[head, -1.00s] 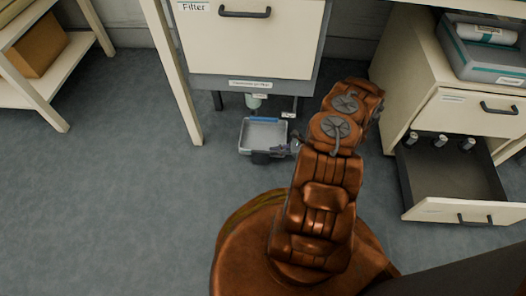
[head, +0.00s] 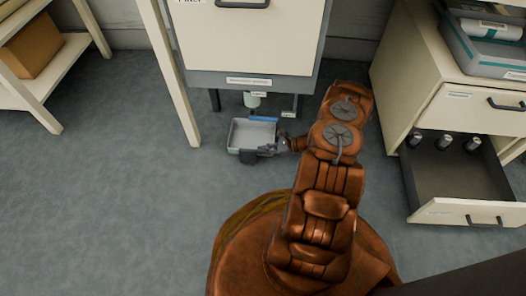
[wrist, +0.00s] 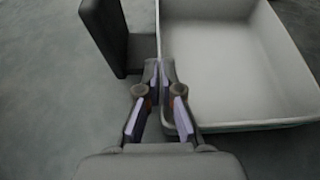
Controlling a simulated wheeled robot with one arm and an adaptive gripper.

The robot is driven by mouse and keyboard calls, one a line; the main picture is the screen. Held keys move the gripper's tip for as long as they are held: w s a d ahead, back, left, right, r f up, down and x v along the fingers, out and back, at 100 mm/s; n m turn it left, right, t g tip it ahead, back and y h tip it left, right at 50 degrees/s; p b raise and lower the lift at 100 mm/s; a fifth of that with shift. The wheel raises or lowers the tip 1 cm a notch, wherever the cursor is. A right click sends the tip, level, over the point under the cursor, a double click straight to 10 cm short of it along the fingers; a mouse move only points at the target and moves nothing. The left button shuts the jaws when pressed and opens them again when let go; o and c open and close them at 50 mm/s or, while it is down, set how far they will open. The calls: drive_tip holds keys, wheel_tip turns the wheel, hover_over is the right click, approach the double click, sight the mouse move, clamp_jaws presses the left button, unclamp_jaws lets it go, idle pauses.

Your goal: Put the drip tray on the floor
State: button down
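The drip tray (head: 239,137) is a shallow, pale grey open box with a blue strip along its far edge and a dark handle-like part at its near side. In the head view it is low in front of the filter cabinet; I cannot tell whether it touches the floor (head: 110,190). It fills the upper right of the wrist view (wrist: 225,60). My gripper (head: 265,149) is at its near right side. In the wrist view my gripper (wrist: 158,72) has its fingertips closed on the tray's wall. The tray looks empty and roughly level.
The filter cabinet (head: 250,45) stands on legs behind the tray, with a small bottle (head: 251,99) under it. A pale table leg (head: 175,80) is left of the tray. An open drawer (head: 460,210) juts out at right. The floor at left is clear.

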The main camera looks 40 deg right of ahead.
drive_tip(key=c, duration=1.8)
unclamp_jaws()
drive_tip(key=shift+f, duration=0.1)
drive_tip(key=o, duration=0.5)
drive_tip(key=shift+s+d+r, duration=0.1)
drive_tip(key=shift+d+r, duration=0.05)
drive_tip(key=shift+r, duration=0.15)
drive_tip(key=p+v, duration=0.5)
drive_tip(key=v, duration=0.6)
drive_tip(key=shift+s+d+r, duration=0.1)
drive_tip(key=shift+s+d, duration=0.1)
